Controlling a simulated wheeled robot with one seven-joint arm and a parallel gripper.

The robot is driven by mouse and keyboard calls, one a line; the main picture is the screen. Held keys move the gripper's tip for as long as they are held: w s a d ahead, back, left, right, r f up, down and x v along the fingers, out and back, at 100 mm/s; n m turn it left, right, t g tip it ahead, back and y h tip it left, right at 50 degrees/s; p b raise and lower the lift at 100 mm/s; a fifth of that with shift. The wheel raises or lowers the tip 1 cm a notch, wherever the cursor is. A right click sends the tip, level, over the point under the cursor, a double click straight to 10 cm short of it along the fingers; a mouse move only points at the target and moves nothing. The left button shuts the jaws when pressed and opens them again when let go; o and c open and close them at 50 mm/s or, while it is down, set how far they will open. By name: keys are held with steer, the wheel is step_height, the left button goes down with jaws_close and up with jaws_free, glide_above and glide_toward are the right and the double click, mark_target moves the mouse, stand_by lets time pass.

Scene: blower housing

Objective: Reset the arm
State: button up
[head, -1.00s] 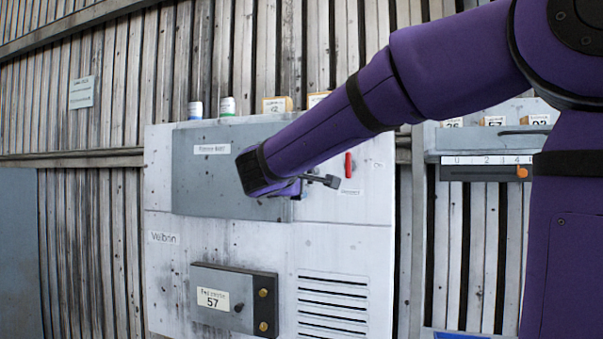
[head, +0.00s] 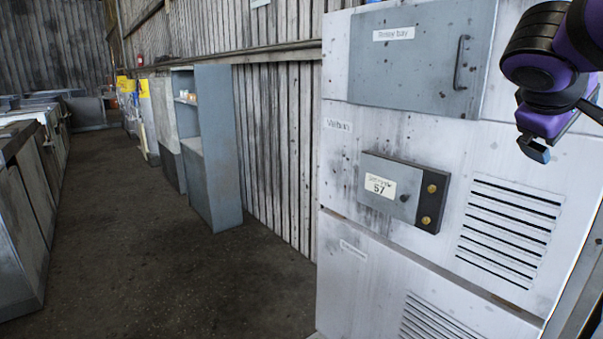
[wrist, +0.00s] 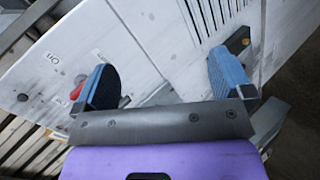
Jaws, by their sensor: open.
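My gripper (wrist: 165,85) is open and empty in the wrist view, its two blue fingers spread wide apart. In the head view my gripper (head: 533,150) hangs at the upper right, in front of the white cabinet (head: 480,150), with its fingers partly hidden. The purple arm is folded back toward the right edge. The grey door (head: 420,60) on the cabinet's upper part appears closed, with a dark handle (head: 461,62) at its right. A red part (wrist: 77,91) shows near the left finger in the wrist view.
A dark box labelled 57 (head: 400,190) with brass knobs juts from the cabinet front. Vents (head: 510,230) lie to its right. An open grey shelf unit (head: 212,150) stands along the wall. Grey benches (head: 25,200) line the far left. The floor between (head: 160,260) is clear.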

steer(key=s+a+f+m+y, duration=0.1)
steer(key=s+a+f+y, duration=0.3)
steer(key=s, duration=0.3)
steer(key=s+a+f+m+y, duration=0.2)
steer(key=s+a+f+y, duration=0.2)
steer(key=s+f+y, duration=0.1)
step_height(320, 180, down, 2)
steer(key=shift+s+a+f+m+g, duration=0.1)
steer(key=shift+s+a+m+g, duration=0.25)
steer(key=shift+s, duration=0.5)
